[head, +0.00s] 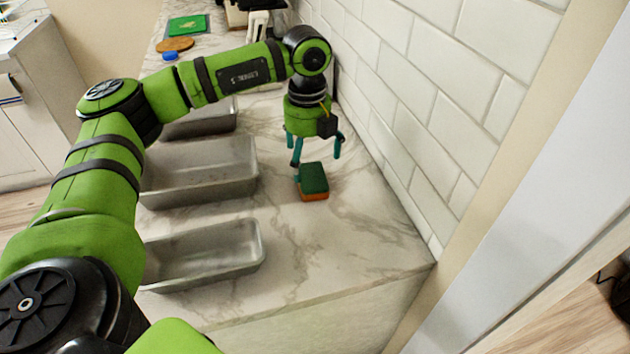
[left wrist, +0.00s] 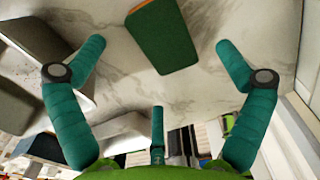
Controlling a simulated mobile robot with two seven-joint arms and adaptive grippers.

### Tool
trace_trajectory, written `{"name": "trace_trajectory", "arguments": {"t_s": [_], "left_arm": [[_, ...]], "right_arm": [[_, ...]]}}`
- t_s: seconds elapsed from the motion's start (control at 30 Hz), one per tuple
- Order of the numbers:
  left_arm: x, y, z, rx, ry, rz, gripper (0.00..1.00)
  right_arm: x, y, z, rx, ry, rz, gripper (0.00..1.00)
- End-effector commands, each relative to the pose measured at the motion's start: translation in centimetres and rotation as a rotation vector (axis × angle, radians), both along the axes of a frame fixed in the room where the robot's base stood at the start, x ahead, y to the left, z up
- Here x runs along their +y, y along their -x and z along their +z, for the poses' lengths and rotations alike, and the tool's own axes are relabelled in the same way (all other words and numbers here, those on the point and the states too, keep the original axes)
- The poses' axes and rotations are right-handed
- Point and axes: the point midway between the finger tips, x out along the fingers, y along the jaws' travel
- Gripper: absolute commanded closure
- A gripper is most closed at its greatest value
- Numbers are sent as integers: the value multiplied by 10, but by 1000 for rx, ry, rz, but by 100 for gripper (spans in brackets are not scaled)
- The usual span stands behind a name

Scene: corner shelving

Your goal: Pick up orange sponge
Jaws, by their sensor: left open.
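The orange sponge (head: 313,196) has a dark green top layer and lies on the marble counter, to the right of the metal trays. In the left wrist view the sponge (left wrist: 161,36) shows its green face at the top, beyond the fingertips, with a strip of orange at its upper edge. My left gripper (head: 315,150) is above the counter, just behind the sponge in the head view. Its teal fingers (left wrist: 160,52) are spread apart with nothing between them. My right gripper is not in view.
Three metal trays, including the nearest (head: 205,255) and the middle one (head: 200,172), line the counter's left side. A white tiled wall (head: 440,95) bounds the right. A green board (head: 187,26) lies at the back. The marble around the sponge is clear.

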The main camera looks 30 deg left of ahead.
Motion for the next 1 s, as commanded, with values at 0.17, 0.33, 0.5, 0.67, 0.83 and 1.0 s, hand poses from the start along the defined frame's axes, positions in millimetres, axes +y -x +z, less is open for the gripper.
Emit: {"name": "trace_trajectory", "arguments": {"t_s": [0.17, 0.33, 0.5, 0.67, 0.83, 1.0], "left_arm": [[4, 4, -20, 5, -1, 0, 0], [4, 3, -45, 1, 0, 0, 0], [4, 3, -52, -1, 1, 0, 0], [4, 3, -52, -1, 1, 0, 8], [4, 3, -52, -1, 1, 0, 31], [4, 3, -52, -1, 1, 0, 32]], "right_arm": [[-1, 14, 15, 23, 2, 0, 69], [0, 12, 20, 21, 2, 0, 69], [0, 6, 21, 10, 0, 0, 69], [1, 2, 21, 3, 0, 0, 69], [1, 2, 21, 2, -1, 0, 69], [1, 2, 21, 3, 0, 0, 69]]}}
